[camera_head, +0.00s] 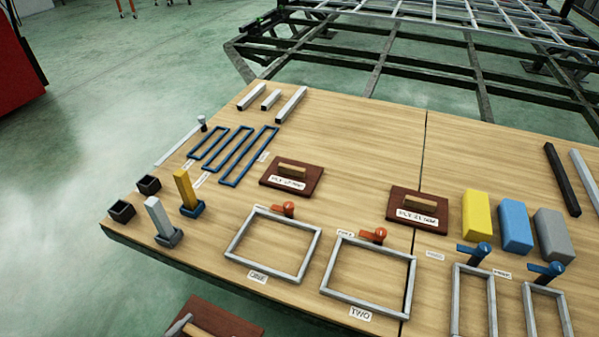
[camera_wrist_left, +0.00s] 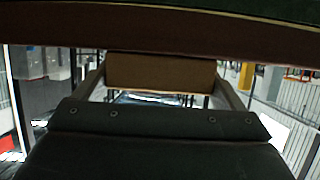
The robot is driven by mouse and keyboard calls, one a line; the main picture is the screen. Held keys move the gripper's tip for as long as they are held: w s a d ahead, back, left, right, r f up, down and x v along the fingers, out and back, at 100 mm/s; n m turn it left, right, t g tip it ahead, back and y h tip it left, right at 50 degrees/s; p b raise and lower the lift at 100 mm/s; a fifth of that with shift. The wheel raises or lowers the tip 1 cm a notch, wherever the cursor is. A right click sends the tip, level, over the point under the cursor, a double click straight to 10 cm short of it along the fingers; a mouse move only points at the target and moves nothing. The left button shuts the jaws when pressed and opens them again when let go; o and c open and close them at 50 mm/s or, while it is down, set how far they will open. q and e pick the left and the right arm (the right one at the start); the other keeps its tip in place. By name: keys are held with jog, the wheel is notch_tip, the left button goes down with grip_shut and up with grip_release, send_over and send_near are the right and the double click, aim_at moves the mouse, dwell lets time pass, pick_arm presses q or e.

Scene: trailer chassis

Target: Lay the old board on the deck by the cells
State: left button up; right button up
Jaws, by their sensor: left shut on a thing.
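The old board, a red-brown plate with a wooden grip bar, shows at the bottom edge of the head view (camera_head: 232,323), partly cut off. My left gripper (camera_head: 188,328) is shut on its bar, in front of the deck's near edge. In the left wrist view the bar (camera_wrist_left: 160,72) sits between the two fingers, with the plate (camera_wrist_left: 160,28) across the top. The wooden deck (camera_head: 370,160) bears two grey frame cells, ONE (camera_head: 239,231) and TWO (camera_head: 323,268), lying flat, each with an orange lever beside it. My right gripper is not in view.
Two similar labelled boards lie behind the cells, one at centre left (camera_head: 312,188) and one at centre (camera_head: 438,222). Yellow, blue and grey blocks (camera_head: 515,228) stand right. Bare wood lies left of cell ONE.

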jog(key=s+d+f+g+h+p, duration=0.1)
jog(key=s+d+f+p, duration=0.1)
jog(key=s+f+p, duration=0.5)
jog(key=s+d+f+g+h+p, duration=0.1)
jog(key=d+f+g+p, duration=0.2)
jog(key=p, duration=0.8)
pick_arm(q)
jog(key=w+r+m+g+h+p, duration=0.1)
jog(key=w+r+m+h+p, duration=0.1)
jog(key=r, duration=1.2)
jog(key=w+r+m+g+h+p, duration=0.2)
jog(key=w+r, duration=0.2)
jog(key=r, duration=1.1)
jog(key=w+r+m+g+h+p, duration=0.1)
jog(key=w+r+m+h+p, duration=0.1)
jog(key=r, duration=1.2)
jog(key=shift+w+a+r, duration=0.2)
jog(key=shift+w+r, duration=0.05)
jog(key=shift+w, duration=0.5)
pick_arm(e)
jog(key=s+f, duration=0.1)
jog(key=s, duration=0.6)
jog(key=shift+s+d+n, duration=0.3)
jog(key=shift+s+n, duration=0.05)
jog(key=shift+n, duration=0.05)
pick_arm(q)
jog(key=shift+m+g, duration=0.3)
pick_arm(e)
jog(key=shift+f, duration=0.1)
